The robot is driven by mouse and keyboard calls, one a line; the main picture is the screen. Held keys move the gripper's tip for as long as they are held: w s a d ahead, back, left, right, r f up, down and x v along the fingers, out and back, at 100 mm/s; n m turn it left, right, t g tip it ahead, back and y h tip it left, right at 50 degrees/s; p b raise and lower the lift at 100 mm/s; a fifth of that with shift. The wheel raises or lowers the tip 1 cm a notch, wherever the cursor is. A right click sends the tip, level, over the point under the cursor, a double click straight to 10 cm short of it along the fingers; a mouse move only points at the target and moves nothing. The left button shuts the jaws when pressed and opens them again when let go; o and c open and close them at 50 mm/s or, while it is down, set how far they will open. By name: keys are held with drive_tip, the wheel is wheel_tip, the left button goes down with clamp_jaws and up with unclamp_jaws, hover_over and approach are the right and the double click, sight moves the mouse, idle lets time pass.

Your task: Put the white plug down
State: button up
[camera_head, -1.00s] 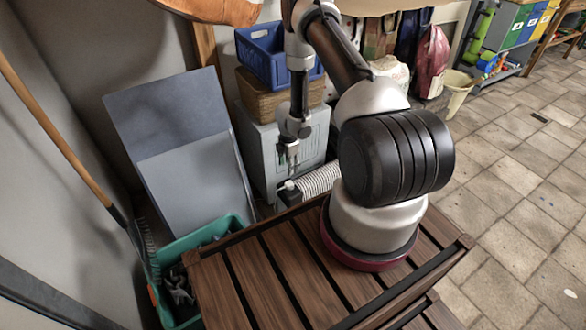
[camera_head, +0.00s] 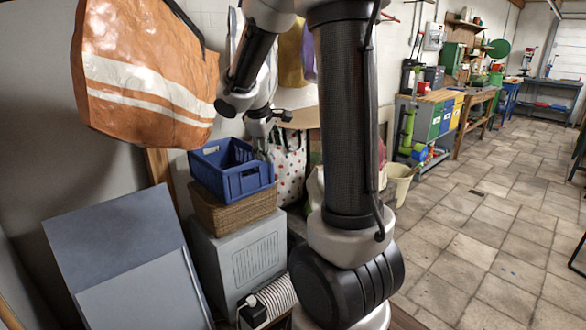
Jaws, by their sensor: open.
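A small white piece (camera_head: 252,301), which looks like the white plug, sits on top of a black block (camera_head: 252,316) beside a ribbed white coil (camera_head: 274,298), low in the picture. It is too small to tell its exact shape. My gripper (camera_head: 285,116) is high above it and well apart from it, just above and to the right of the blue crate. It is open, and I see nothing held in it. My own arm covers part of the area to the right of the coil.
A grey cabinet (camera_head: 245,256) carries a wicker basket (camera_head: 233,212) with a blue crate (camera_head: 232,172) on top. An orange bag (camera_head: 145,72) hangs at upper left. Grey panels (camera_head: 118,262) lean at left. A cream bucket (camera_head: 402,180) stands right of my arm. The tiled floor (camera_head: 470,250) is clear.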

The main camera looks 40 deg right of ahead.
drive_tip(key=s+a+r+m+y, duration=0.2)
drive_tip(key=s+a, duration=0.3)
drive_tip(key=s, duration=0.7)
drive_tip(key=s+a+r+m+y, duration=0.2)
drive_tip(key=s+a, duration=0.4)
drive_tip(key=s, duration=0.6)
drive_tip(key=shift+s+a+r+m+t+y, duration=0.15)
drive_tip(key=shift+s+r+m+t+y, duration=0.25)
drive_tip(key=shift+r+m, duration=0.25)
